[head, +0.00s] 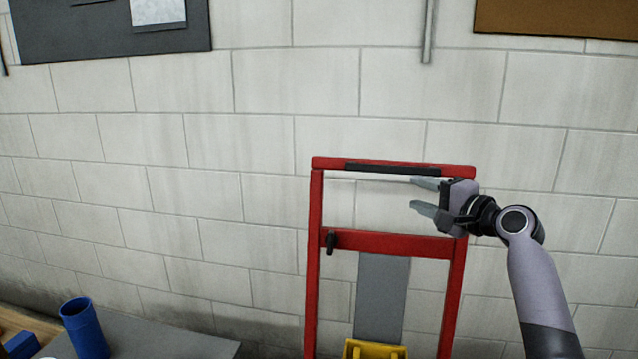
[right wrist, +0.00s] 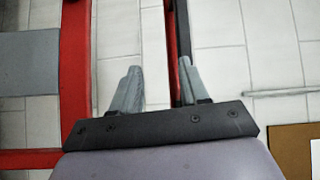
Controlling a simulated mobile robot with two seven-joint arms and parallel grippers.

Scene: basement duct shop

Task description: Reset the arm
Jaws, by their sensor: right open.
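My right gripper (head: 418,195) is raised in front of the upper right part of a red frame (head: 385,243), with its fingers pointing left. Its two fingers are apart and nothing is between them. In the right wrist view the open fingers of my right gripper (right wrist: 158,85) show against the white wall, with parts of the red frame (right wrist: 75,75) beside and beyond them. I cannot tell whether the fingers touch the frame. My left gripper is in neither view.
A black strip (head: 392,169) lies on the frame's top bar, and a dark knob (head: 332,241) is on its crossbar. A yellow part (head: 374,350) is at the bottom. A blue cup (head: 84,328) stands at lower left by a grey surface (head: 165,346). A block wall (head: 240,130) stands behind.

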